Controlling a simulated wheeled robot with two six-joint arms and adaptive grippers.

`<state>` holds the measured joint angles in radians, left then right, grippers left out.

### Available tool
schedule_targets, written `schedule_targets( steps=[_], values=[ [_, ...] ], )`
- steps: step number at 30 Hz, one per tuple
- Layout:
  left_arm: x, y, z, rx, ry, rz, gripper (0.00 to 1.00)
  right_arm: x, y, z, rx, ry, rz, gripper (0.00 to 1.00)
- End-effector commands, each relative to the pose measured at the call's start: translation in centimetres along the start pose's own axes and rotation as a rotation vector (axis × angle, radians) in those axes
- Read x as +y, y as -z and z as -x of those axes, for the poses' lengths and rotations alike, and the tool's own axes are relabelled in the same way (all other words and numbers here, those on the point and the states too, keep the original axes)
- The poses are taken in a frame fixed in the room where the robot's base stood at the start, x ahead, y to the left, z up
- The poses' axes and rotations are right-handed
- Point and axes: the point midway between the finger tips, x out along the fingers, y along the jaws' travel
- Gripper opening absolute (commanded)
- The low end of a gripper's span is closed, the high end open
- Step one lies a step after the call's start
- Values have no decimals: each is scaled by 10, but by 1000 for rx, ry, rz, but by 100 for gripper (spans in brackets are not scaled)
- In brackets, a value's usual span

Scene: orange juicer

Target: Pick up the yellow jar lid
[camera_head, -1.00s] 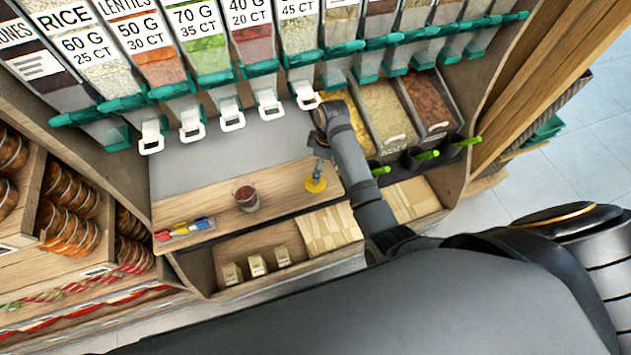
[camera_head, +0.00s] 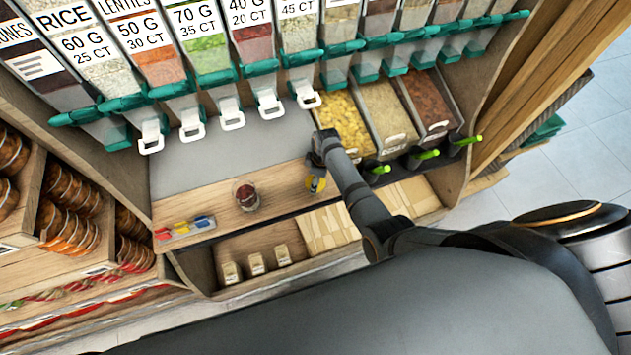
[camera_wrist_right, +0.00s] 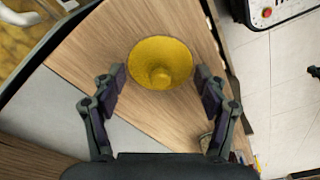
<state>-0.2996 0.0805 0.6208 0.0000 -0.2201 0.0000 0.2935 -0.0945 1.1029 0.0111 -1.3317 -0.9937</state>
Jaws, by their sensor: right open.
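The yellow jar lid (camera_wrist_right: 160,62) is round with a knob in its middle. It lies on the wooden counter (camera_wrist_right: 185,20). In the right wrist view my right gripper (camera_wrist_right: 161,78) is open, with its fingertips on either side of the lid and nothing held. In the head view my right gripper (camera_head: 316,178) hangs just over the lid (camera_head: 312,186), which is partly hidden behind it. My left gripper is not in view.
A glass jar with dark red contents (camera_head: 247,197) stands on the counter left of the lid. A small tray with coloured pieces (camera_head: 184,229) lies further left. Dispensers with white handles (camera_head: 232,118) hang above. Scoops with green handles (camera_head: 425,155) are at the right.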

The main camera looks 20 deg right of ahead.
Motion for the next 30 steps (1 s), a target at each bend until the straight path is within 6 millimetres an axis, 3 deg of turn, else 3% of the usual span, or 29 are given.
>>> schedule_targets(
  steps=[5,19,25,30],
  values=[
    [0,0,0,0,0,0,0,0,0,0,0,-1,0,72],
    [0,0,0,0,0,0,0,0,0,0,-1,1,0,9],
    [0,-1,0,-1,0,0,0,-2,-1,-2,-3,4,0,0],
    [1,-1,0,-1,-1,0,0,-3,-2,-3,-4,7,-1,0]
  ],
)
